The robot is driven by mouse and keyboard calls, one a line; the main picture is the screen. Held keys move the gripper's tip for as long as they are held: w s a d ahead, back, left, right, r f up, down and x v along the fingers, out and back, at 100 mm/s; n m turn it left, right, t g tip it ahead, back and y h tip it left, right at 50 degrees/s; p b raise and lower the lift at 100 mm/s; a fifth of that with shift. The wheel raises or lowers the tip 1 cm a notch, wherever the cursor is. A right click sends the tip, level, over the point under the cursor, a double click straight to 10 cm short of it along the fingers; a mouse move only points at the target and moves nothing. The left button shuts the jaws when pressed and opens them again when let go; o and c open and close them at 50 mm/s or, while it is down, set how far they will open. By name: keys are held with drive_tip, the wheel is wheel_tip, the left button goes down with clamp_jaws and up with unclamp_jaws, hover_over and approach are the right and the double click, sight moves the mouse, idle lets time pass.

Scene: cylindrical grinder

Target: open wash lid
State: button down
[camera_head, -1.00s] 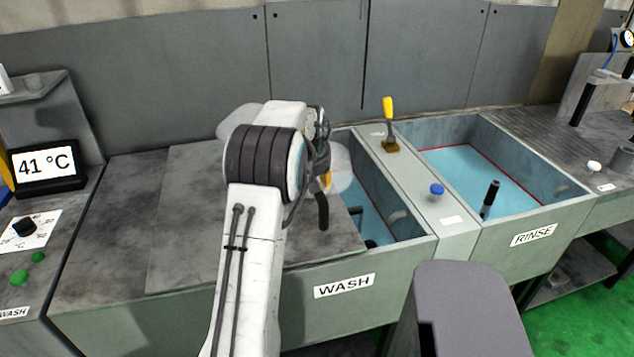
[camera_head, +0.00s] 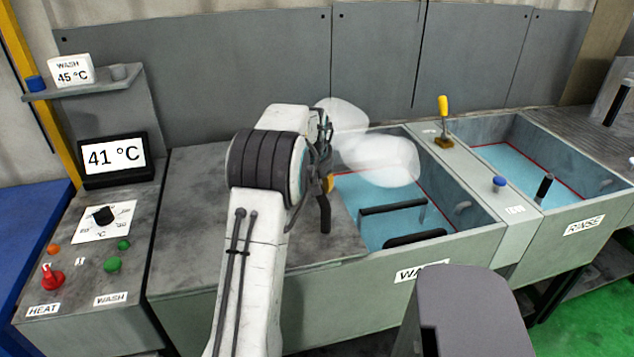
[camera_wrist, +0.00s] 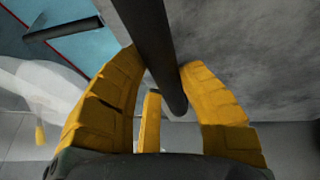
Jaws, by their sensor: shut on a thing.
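The wash lid (camera_head: 343,240) is a flat grey plate lying over the left part of the wash tank (camera_head: 470,235). Its right edge leaves a wide opening with blue liquid and dark bars (camera_head: 393,208) showing. My gripper (camera_wrist: 165,75) has its yellow fingers around the lid's black bar handle (camera_wrist: 152,35) in the wrist view. In the head view, my arm hides most of the gripper, and the handle's lower end (camera_head: 325,215) hangs beside it. The lid's grey surface fills the upper right of the wrist view.
Pale translucent steam (camera_head: 375,160) hangs over the tank. A yellow-topped lever (camera_head: 443,120) and blue knob (camera_head: 499,184) stand on the divider before the rinse tank (camera_head: 590,205). A control panel (camera_head: 85,250) and 41 °C display (camera_head: 115,155) are at left.

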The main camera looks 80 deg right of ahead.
idle(0.3)
drive_tip(key=c, duration=0.7)
unclamp_jaws()
drive_tip(key=shift+c, duration=0.2)
drive_tip(key=v, duration=1.2)
